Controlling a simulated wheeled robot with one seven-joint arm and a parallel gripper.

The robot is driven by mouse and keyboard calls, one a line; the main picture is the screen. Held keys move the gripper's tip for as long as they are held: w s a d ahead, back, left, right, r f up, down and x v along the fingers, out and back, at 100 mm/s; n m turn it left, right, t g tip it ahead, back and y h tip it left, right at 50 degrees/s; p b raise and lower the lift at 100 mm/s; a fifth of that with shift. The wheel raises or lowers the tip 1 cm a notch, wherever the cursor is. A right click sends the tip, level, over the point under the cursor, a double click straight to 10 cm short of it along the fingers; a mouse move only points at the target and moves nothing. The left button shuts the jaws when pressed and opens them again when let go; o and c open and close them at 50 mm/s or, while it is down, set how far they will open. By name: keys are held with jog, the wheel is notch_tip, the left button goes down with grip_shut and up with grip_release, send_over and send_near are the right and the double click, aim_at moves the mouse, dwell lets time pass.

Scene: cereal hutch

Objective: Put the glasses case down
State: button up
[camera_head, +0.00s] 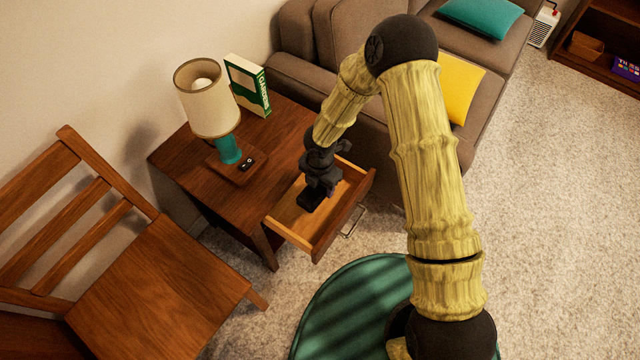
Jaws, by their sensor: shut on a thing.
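My gripper (318,186) is at the open drawer (287,235) of the wooden side table, pointing down into it. It is shut on a small dark thing, which I take to be the glasses case (309,199). The case shows just below the fingers, inside the drawer's outline. The fingers and wrist hide part of it. I cannot tell whether it touches the drawer floor.
The side table (180,155) bears a lamp (207,105), a green-and-white book (248,85) and a small dark item (247,163) on the lamp's base. A wooden chair (150,280) stands left, a brown sofa (300,75) behind.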

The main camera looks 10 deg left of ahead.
jog(key=w+d+r+m, duration=0.1)
jog(key=w+d+m, duration=0.1)
jog(key=d+m, duration=0.2)
jog(key=w+d+r+m, duration=0.2)
jog(key=d+m, duration=0.2)
jog(key=m, duration=0.2)
jog(key=w+d+r+m, duration=0.2)
jog(key=w+d+m, duration=0.1)
jog(key=d+m, duration=0.1)
jog(key=shift+d+r+m, duration=0.1)
jog(key=shift+m, duration=0.3)
jog(key=w+d+r+m, duration=0.1)
jog(key=d+r+m, duration=0.1)
jog(key=d+m, duration=0.4)
jog(key=w+d+r+m, duration=0.1)
jog(key=d+r+m, duration=0.2)
jog(key=d+m, duration=0.4)
jog(key=m, duration=0.3)
jog(key=shift+d+r, duration=0.15)
jog(key=shift+r, duration=0.1)
jog(key=shift+w, duration=0.15)
